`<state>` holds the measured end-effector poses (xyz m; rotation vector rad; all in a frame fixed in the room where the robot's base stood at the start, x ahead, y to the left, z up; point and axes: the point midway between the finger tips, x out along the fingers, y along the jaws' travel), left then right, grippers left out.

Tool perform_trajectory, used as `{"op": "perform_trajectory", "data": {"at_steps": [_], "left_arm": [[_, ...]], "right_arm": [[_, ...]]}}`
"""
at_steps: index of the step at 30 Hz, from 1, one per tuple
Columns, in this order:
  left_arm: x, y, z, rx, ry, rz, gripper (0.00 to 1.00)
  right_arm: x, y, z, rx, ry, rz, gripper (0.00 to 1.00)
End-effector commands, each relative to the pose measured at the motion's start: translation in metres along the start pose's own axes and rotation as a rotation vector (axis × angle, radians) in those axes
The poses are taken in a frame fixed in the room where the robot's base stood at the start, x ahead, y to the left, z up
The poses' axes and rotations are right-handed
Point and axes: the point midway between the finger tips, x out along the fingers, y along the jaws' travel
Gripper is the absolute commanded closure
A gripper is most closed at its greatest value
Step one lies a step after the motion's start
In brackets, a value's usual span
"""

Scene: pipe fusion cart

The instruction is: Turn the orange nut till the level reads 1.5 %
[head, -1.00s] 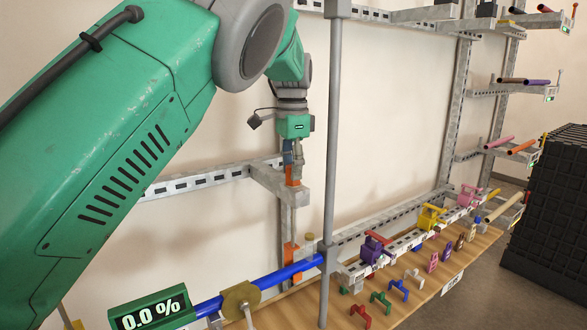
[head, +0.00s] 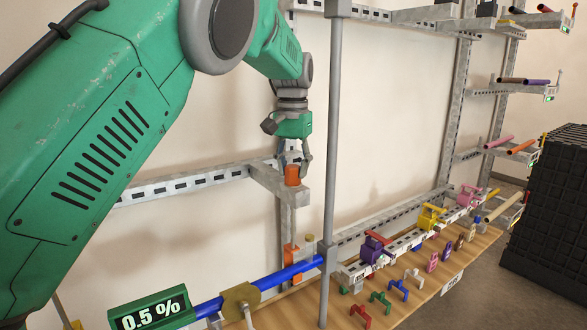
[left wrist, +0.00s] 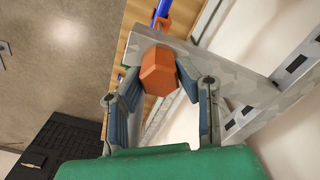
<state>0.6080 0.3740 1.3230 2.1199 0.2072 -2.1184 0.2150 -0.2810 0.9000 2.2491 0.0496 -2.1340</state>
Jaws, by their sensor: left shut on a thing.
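The orange nut (head: 292,175) stands on the end of a grey bracket (head: 279,190) in the head view. My left gripper (head: 293,160) comes down on it from above. In the left wrist view the nut (left wrist: 159,71) is a faceted orange block between the two fingers of the left gripper (left wrist: 160,80), which is shut on it. The level display (head: 150,309), a green box at the bottom left of the head view, reads 0.5 %. A blue pipe (head: 290,272) runs beside it. My right gripper is not in view.
A grey vertical post (head: 333,130) stands just right of the left gripper. Coloured clamps, such as a yellow one (head: 430,217), line the rail over a wooden shelf (head: 410,310). A black crate (head: 550,215) stands at the right.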

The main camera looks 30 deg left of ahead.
Motion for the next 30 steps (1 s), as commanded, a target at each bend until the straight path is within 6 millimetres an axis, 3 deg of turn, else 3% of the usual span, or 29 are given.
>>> {"op": "perform_trajectory", "data": {"at_steps": [15,30], "left_arm": [[-0.0003,-0.0002,-0.001,-0.368,0.004,0.002,1.0],[-0.0003,-0.0005,-0.0009,-0.453,0.005,0.002,1.0]], "right_arm": [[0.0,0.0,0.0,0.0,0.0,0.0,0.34],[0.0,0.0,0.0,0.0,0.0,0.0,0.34]]}}
